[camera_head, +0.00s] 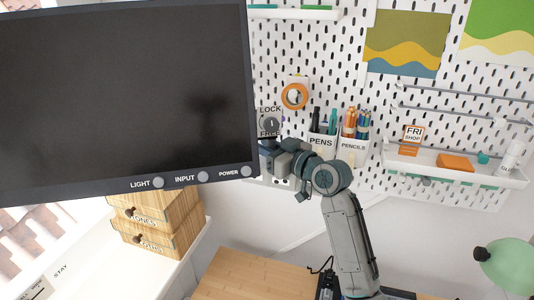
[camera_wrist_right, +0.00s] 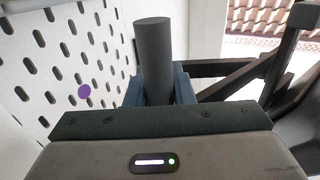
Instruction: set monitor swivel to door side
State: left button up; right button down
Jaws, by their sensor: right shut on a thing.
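The monitor (camera_head: 120,95) fills the left of the head view. Its dark screen is tilted in the picture, and its lower bezel has LIGHT, INPUT and POWER buttons. My right gripper (camera_head: 268,152) is at the monitor's lower right edge, its fingertips partly hidden there. In the right wrist view my right gripper (camera_wrist_right: 158,92) has its blue fingers on both sides of an upright dark grey cylinder (camera_wrist_right: 154,55), shut on it. Dark arm-like bars (camera_wrist_right: 235,80) extend right of the cylinder. A LOCK/FREE dial (camera_head: 268,124) shows just behind my gripper. My left gripper is not in view.
A white pegboard (camera_head: 340,65) stands behind, with PENS (camera_head: 321,147) and PENCILS (camera_head: 353,150) cups close to my right arm. A tape roll (camera_head: 294,97) hangs above. Wooden drawers (camera_head: 155,222) sit below the monitor. A green lamp (camera_head: 507,266) is at lower right.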

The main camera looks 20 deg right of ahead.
jog(key=shift+w+y, duration=0.3)
jog(key=shift+w, duration=0.3)
jog(key=c, duration=1.3)
grip_release()
jog(key=shift+o, duration=0.2)
